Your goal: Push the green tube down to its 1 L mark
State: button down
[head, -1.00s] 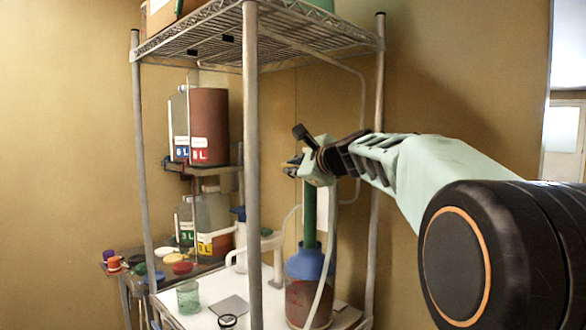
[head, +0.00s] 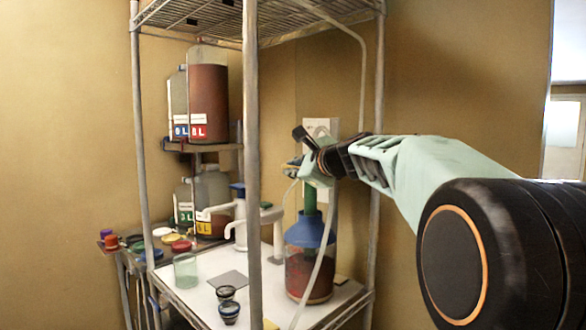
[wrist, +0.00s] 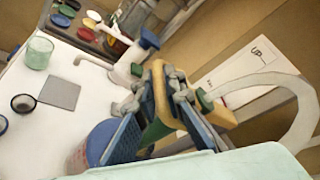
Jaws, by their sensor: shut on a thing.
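The green tube (head: 309,200) stands upright in the blue top (head: 310,232) of a clear vessel (head: 309,275) holding dark red liquid. A short length of tube shows between the blue top and my gripper (head: 312,170). My gripper is shut on the tube's upper part, above the vessel. In the wrist view, green shows between the blue-padded fingers of my gripper (wrist: 158,132), and the blue top (wrist: 102,140) is partly hidden behind them. No volume mark on the tube or vessel is readable.
A pale hose (head: 325,262) loops down in front of the vessel. A shelf post (head: 252,200) stands left of it. The white shelf board (head: 205,268) carries a green-tinted cup (head: 186,270), a grey square (head: 234,278), dark rings (head: 227,293) and a white pump-like fixture (head: 240,225).

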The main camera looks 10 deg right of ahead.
notch_tip(320, 180, down, 4)
jog(key=b, duration=0.3)
jog(key=shift+f, duration=0.15)
jog(key=c, duration=2)
grip_release()
jog(key=shift+s, duration=0.1)
jog(key=v, duration=0.7)
jog(key=shift+s+d, duration=0.1)
jog(key=shift+s, duration=0.05)
